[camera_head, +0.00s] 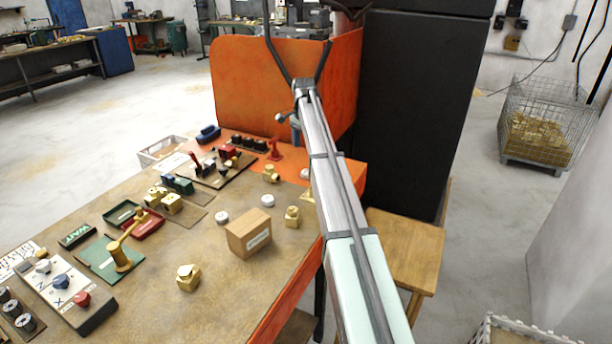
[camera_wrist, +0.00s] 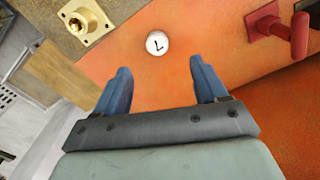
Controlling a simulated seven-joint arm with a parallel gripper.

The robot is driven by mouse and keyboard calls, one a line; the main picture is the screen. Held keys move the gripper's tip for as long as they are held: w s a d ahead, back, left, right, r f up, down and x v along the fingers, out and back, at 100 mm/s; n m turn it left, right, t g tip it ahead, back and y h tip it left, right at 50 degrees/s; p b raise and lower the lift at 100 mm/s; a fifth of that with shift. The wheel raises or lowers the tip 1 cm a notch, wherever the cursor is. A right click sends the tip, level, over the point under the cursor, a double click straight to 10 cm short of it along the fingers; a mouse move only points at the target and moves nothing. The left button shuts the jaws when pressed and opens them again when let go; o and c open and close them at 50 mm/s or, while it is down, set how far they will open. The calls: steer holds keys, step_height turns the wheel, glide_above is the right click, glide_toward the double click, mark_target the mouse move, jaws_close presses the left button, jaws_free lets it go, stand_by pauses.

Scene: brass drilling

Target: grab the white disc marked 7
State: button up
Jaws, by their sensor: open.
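A white disc (camera_wrist: 157,43) with a dark mark, which reads as a 7 turned around, lies flat on the orange part of the table in the wrist view. In the head view, a white disc (camera_head: 304,173) at the left edge of my arm, partly hidden by it, seems to be the same one. My gripper (camera_wrist: 160,65) is open, its blue fingers apart and empty. The disc shows just beyond the fingertips, roughly centred between them; nothing touches it. Two other white discs, one (camera_head: 222,217) and another (camera_head: 267,200), lie on the table with marks too small to read.
A red clamp-like part (camera_wrist: 272,28) stands right of the disc and a brass flange (camera_wrist: 87,22) left of it. A cardboard box (camera_head: 248,233) and brass parts stand nearer. An orange panel (camera_head: 265,85) rises behind. A wooden stool (camera_head: 405,240) is beside the table.

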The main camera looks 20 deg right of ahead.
glide_above(306, 172)
steer(key=f, duration=0.5)
steer(key=shift+w+a+f, duration=0.15)
steer(key=shift+a+f, duration=0.1)
steer(key=shift+d+f, duration=0.2)
steer(key=shift+f, duration=1.1)
steer(key=shift+d+f, duration=0.15)
steer(key=shift+f, duration=1.15)
steer(key=c, duration=1.1)
steer(key=shift+c, duration=0.2)
